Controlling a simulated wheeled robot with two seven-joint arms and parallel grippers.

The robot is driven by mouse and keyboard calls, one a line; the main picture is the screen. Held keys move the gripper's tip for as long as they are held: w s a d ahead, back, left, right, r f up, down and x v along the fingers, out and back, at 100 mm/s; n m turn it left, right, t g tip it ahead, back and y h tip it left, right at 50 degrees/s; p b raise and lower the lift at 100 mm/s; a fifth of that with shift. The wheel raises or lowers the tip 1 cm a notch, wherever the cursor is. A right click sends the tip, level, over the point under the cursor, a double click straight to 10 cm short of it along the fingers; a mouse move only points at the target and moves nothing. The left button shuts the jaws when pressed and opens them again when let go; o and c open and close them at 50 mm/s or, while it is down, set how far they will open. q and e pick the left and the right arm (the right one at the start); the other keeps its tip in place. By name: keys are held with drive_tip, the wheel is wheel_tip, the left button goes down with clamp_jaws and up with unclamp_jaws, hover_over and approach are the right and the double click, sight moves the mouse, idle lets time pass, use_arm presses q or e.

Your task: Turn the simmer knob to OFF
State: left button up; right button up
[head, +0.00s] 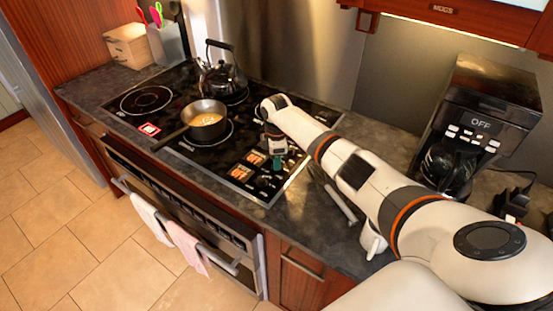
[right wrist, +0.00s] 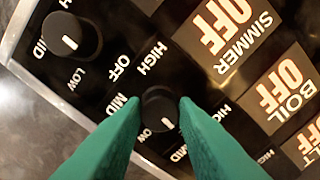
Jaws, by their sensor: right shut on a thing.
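The simmer label (right wrist: 235,40) shows with an orange OFF display in the right wrist view; a boil label with its own OFF display (right wrist: 285,92) is beside it. My right gripper (right wrist: 160,103) has its green fingers shut on a small black knob (right wrist: 159,116), one on each side. The knob's white mark points down and slightly right in that view. Another black knob (right wrist: 68,36) is at upper left, clear of the fingers. In the head view my right gripper (head: 277,163) is down at the cooktop's front right corner (head: 266,196), hiding the held knob. My left gripper is out of view.
A pot (head: 205,121) with yellowish contents sits on the cooktop left of my right gripper, its handle towards the front. A black kettle (head: 222,78) stands behind it. A coffee maker (head: 480,115) stands on the right counter, beyond my right arm.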

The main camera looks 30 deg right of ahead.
drive_tip(key=shift+r+n, duration=0.1)
drive_tip(key=shift+n, duration=0.4)
drive_tip(key=o, duration=1)
wheel_tip(320, 180, up, 12)
drive_tip(key=b, duration=0.3)
